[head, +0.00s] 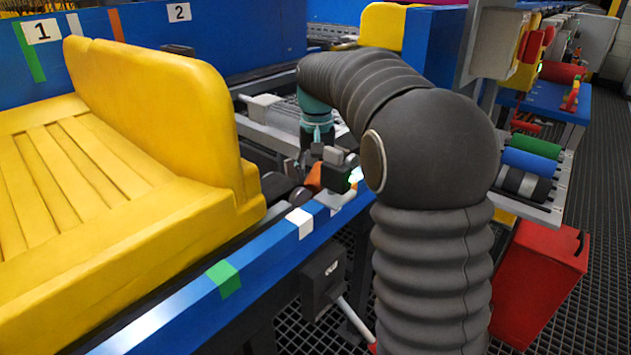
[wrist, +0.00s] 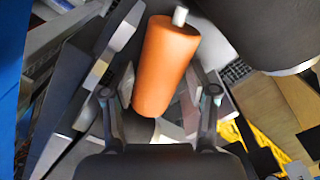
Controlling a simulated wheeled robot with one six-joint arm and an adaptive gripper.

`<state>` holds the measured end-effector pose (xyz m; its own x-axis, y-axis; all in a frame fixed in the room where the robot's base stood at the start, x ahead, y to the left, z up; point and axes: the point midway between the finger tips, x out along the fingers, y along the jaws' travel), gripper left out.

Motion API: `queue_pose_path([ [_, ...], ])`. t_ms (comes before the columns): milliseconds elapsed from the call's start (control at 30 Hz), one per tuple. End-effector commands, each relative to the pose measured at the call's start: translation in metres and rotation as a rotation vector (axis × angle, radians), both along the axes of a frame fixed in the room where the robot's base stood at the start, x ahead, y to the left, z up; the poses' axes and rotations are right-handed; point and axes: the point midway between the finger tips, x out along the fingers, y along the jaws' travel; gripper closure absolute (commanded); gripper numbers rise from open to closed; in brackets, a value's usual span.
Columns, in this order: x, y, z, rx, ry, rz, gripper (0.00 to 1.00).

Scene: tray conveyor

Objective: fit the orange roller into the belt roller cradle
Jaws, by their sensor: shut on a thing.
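The orange roller (wrist: 166,66) is between the two fingers of my gripper (wrist: 160,88) in the wrist view. It is tilted, with a pale axle stub at its upper end. The fingers close on its lower part from both sides. In the head view my gripper (head: 322,170) is over the blue rail of the conveyor, beyond the yellow tray's near right corner. Only a small orange patch of the roller (head: 314,178) shows there. I cannot clearly make out the belt roller cradle; my gripper and arm cover part of that area.
A large yellow tray (head: 150,95) fills the left of the head view. The blue rail (head: 255,262) runs beside it, with a black box (head: 324,274) below. A rack at right holds green (head: 535,146), blue (head: 529,162) and black-grey (head: 524,183) rollers above a red bin (head: 535,285).

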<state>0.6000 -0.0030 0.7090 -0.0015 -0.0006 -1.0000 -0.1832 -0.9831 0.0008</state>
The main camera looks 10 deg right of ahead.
Motion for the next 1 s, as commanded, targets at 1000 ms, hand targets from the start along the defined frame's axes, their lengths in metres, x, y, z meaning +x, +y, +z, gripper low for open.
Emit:
queue_pose_path([
  [1000, -0.016, 0.031, 0.130, -0.199, 0.049, 0.518, 1.00],
])
